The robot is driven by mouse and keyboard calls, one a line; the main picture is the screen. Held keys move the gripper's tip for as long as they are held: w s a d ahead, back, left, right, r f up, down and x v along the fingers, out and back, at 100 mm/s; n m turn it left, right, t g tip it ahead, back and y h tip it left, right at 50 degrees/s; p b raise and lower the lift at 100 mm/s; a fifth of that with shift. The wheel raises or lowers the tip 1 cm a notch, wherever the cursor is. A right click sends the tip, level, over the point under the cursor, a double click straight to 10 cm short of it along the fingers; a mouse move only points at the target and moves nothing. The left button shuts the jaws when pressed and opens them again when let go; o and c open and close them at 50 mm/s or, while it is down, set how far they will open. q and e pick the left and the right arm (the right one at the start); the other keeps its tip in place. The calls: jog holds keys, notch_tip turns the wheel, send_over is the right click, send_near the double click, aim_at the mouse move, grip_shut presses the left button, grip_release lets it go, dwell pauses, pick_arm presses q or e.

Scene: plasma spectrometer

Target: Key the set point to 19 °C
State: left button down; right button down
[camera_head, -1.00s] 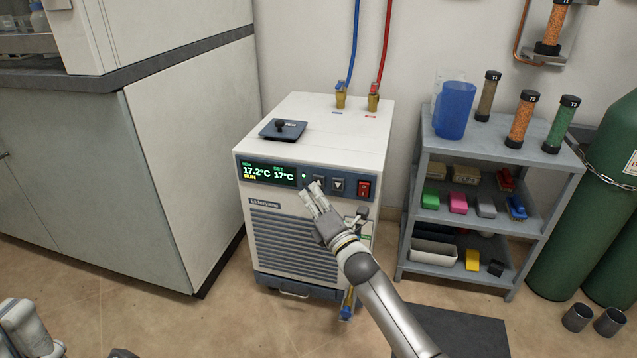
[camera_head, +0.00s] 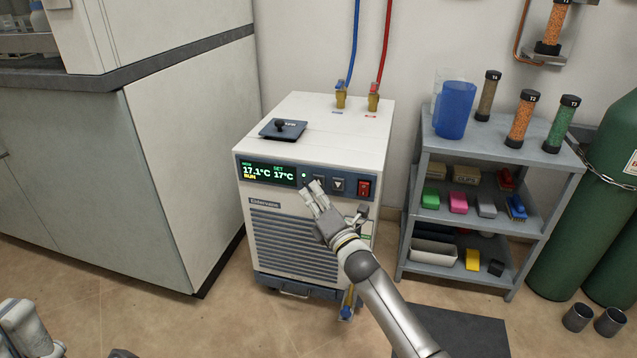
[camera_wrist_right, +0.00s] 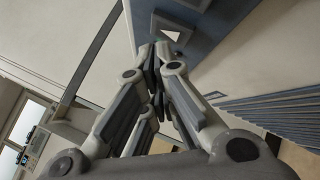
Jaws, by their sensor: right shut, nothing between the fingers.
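The chiller (camera_head: 315,133) is a white box with a blue-grey control strip. Its display (camera_head: 268,174) reads 17.1°C on the left, SET 17°C on the right, and RUN below. The up key is largely hidden by my fingers; the down key (camera_head: 338,185) is visible to its right. My right gripper (camera_head: 315,186) is shut and empty, with its fingertips at the up key. In the right wrist view the closed fingertips (camera_wrist_right: 160,48) are close to a key with a pale triangle (camera_wrist_right: 172,35); I cannot tell whether they touch it.
The red power switch (camera_head: 364,188) is right of the keys. A black-knobbed plate (camera_head: 283,129) lies on the chiller top. Blue and red hoses (camera_head: 383,45) rise behind. A grey shelf (camera_head: 477,240) stands right, a bench cabinet (camera_head: 185,150) left.

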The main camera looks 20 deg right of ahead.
jog(key=shift+w+d, duration=0.3)
jog(key=shift+w, duration=0.15)
dwell(0.7)
jog(key=shift+s, duration=0.1)
jog(key=shift+s+a, duration=0.45)
jog(key=shift+s, duration=0.15)
jog(key=shift+s+a+p, duration=0.6)
jog(key=shift+s+a, duration=0.1)
jog(key=shift+s, duration=0.35)
jog(key=shift+s+a+p, duration=0.6)
jog(key=shift+s+a, duration=0.1)
jog(key=shift+s, duration=0.3)
dwell(0.8)
